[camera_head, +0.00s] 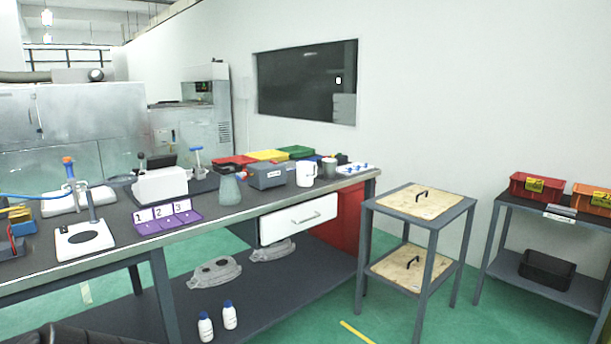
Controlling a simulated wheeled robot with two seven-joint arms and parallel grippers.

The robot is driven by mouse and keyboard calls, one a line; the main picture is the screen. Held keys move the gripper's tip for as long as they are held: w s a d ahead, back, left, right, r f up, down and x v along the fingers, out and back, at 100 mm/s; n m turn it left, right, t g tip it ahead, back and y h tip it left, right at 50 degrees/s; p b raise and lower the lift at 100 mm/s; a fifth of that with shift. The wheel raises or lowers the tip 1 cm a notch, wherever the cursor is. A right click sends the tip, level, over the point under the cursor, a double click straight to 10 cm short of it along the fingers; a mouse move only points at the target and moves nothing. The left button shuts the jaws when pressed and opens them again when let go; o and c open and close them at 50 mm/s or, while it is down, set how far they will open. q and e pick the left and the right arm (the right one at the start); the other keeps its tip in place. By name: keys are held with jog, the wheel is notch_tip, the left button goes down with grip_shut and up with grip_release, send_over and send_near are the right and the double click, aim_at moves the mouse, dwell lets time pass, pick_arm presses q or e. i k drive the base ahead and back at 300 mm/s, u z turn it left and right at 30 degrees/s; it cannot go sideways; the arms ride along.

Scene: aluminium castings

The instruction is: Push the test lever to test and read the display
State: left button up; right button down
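Neither of my grippers shows in the head view. A white boxy device (160,186) stands on the long dark-topped bench (108,253). A thin upright with a black knob (140,157) rises at its back left, and a small dark panel (163,160) shows behind it. A grey box (268,176) with a small label or display on its front stands farther right. I cannot tell which of these is the test lever, and no display reading is legible.
A purple tray (166,224) marked 1, 2, 3, a white stand (84,241), a grey-green flask (230,190) and a white mug (305,174) crowd the bench. A white drawer (297,219) sits below. A small two-tier table (421,200) stands right; green floor shows between.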

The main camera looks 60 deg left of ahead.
aim_at(141, 155)
jog(key=u, duration=2.35)
jog(key=i, duration=2.05)
jog(key=u, duration=1.4)
